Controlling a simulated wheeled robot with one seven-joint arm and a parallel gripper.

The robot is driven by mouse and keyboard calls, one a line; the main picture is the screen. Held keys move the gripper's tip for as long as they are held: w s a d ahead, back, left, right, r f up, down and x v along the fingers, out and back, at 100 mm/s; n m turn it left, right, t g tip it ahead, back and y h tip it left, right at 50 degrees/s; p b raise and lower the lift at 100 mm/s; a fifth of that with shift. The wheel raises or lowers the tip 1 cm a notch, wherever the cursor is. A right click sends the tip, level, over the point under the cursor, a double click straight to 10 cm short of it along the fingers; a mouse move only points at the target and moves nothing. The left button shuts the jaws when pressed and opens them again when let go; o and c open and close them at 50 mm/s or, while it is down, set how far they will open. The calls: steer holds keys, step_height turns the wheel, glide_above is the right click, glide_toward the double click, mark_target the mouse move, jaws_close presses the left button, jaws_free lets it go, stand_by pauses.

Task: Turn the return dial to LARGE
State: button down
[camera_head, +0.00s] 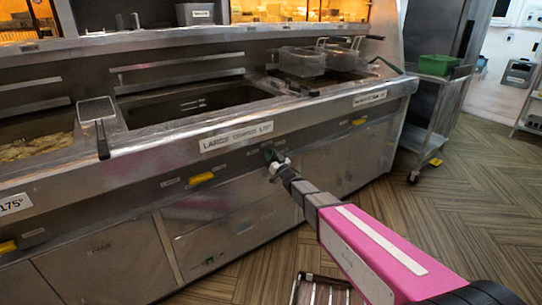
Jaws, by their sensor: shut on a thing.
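My gripper (279,166) reaches the front panel of the frying range (300,122), below and to the right of the label that begins with LARGE (236,137).
Yellow handles (201,178) sit along the same panel. Fry baskets (302,61) rest at the range's right end. A steel cart (437,112) with a green bin (439,65) stands to the right. The wooden floor (480,180) between is clear.

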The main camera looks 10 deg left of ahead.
steer(key=c, duration=1.2)
jaws_free()
steer(key=shift+c, duration=0.2)
steer(key=v, duration=1.1)
steer(key=shift+r, duration=0.1)
